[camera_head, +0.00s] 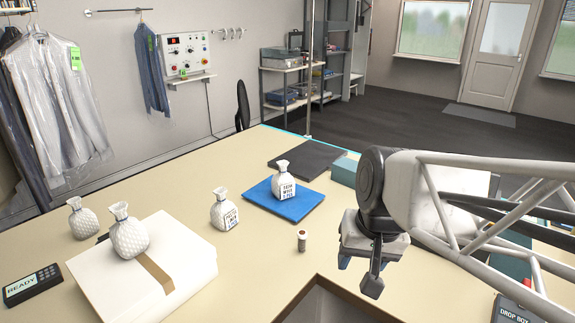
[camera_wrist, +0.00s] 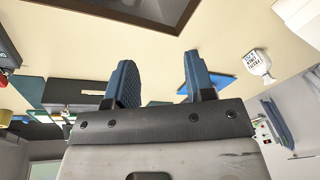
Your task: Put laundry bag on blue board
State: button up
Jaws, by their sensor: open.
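A blue board (camera_head: 264,208) lies flat on the table, with one white laundry bag (camera_head: 283,182) with a printed label standing on it. A second labelled bag (camera_head: 223,212) stands upright on the table left of the board. A plain quilted bag (camera_head: 128,234) stands on a white box, and another plain bag (camera_head: 82,220) stands behind that box. My gripper (camera_head: 358,272) is open and empty, above the table to the right of the board. In the wrist view, one labelled bag (camera_wrist: 258,62) and part of the board (camera_wrist: 218,86) show beyond the right finger.
A white box (camera_head: 190,262) with a brown strip and a keypad (camera_head: 33,286) are at front left. A small bottle (camera_head: 302,241) stands before the board. A dark mat (camera_head: 303,157) lies behind it. A rimmed opening (camera_head: 335,305) is at the front. A drop box (camera_head: 512,312) is at right.

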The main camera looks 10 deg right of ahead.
jog(key=s, duration=0.1)
jog(key=s+d+n+h, duration=0.1)
jog(key=s+f+n, duration=0.1)
jog(key=s, duration=0.1)
jog(key=shift+d, duration=0.2)
